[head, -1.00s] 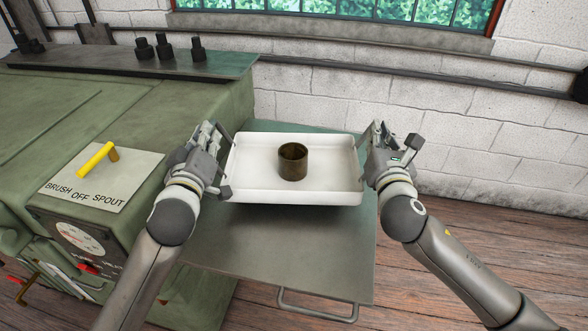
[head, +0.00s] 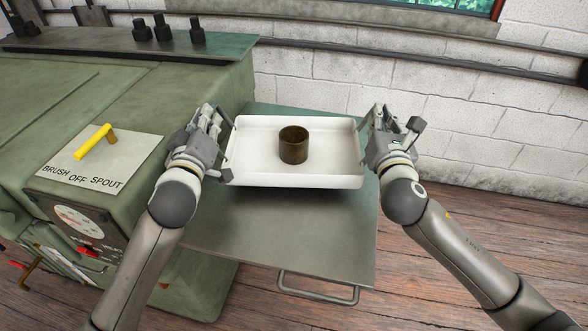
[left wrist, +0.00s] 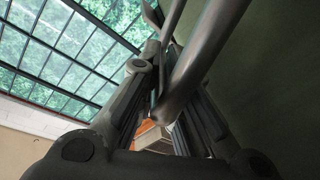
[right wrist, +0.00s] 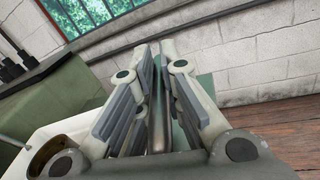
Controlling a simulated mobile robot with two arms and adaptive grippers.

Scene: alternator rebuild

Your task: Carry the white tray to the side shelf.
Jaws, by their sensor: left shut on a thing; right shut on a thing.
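The white tray (head: 300,181) is level over the flat grey-green side shelf (head: 280,235) in the head view. I cannot tell whether its underside touches the shelf. A dark brown open cylinder (head: 293,146) stands upright in the tray. My left gripper (head: 214,122) is shut on the tray's left handle, a grey bar that shows close up in the left wrist view (left wrist: 195,65). My right gripper (head: 376,120) is shut on the right handle. In the right wrist view a thin grey bar (right wrist: 158,120) shows between its fingers.
A green machine (head: 150,100) with a yellow lever (head: 95,141) and a dial stands at the left, beside the shelf. A white brick wall (head: 480,130) is behind. The shelf's front part is bare and has a bar handle (head: 318,296). Wooden floor lies at the right.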

